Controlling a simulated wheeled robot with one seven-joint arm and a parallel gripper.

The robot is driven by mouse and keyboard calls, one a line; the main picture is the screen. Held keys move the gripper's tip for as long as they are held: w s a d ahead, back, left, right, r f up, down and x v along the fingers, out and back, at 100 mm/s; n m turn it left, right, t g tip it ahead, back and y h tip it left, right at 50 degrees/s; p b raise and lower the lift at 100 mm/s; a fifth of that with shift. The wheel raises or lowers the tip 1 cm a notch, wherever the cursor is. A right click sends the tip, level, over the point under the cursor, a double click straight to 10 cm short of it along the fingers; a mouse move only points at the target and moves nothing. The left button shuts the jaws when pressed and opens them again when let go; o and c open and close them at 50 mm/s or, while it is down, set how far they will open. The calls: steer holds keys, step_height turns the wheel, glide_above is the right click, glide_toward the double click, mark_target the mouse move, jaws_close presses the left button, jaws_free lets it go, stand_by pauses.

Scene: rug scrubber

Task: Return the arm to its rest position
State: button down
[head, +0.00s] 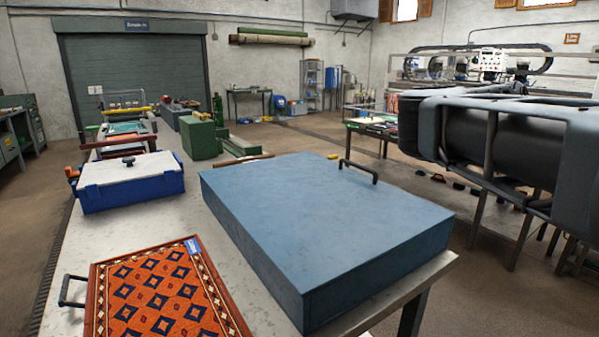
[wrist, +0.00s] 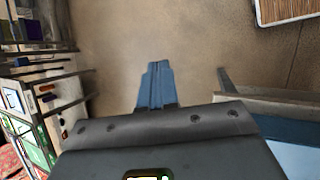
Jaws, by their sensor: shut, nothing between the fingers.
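My gripper (wrist: 154,85) shows in the wrist view as two blue fingers side by side, shut with nothing between them. It hangs over bare brown floor (wrist: 190,40), apart from anything I can see. My gripper cannot be made out in the head view. In the head view, a large blue case (head: 330,215) with a black handle lies closed on the near end of the long bench (head: 230,285). An orange patterned rug sample (head: 160,290) lies at its left, with a small blue tag on its top edge.
A blue crate with a white lid (head: 130,180) and a green box (head: 200,138) stand farther along the bench. A roller door (head: 138,80) is at the back. The wrist view shows cluttered furniture at left and a pale edge (wrist: 270,108) close at right.

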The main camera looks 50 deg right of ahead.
steer(key=s+a+n+g+h, duration=0.4)
steer(key=s+a+n+g, duration=0.25)
steer(key=s+g, duration=0.45)
steer(key=w+a+r+n+t+h, duration=0.1)
steer(key=w+a+n+t+h, duration=0.4)
steer(key=n+h, duration=0.6)
steer(key=w+a+r+n+t+h, duration=0.2)
steer(key=w+a+n+t+h, duration=0.2)
steer(key=w+a+n+h, duration=0.65)
steer(key=w+a+f+n+t+y, duration=0.3)
steer(key=a+f+n+t+y, duration=0.15)
steer(key=n+t, duration=0.75)
steer(key=w+a+f+n+t+y, duration=0.3)
steer(key=a+n+t, duration=0.3)
steer(key=n+t, duration=0.65)
steer(key=s+a+f+n+t+y, duration=0.1)
steer(key=a+f+n+y, duration=0.3)
steer(key=a+n+y, duration=0.4)
steer(key=s+a+f+n+t+y, duration=0.15)
steer(key=a+f+n+y, duration=0.3)
steer(key=a, duration=0.45)
steer(key=s+a+f+n+g+y, duration=0.1)
steer(key=s+a+n+y, duration=0.3)
steer(key=a, duration=0.4)
steer(key=s+a+f+n+g+y, duration=0.1)
steer(key=s+a+n+g+y, duration=0.3)
steer(key=s+a, duration=0.3)
steer(key=a, duration=0.2)
steer(key=shift+s+a+f+n, duration=0.25)
steer(key=shift+a+n, duration=0.05)
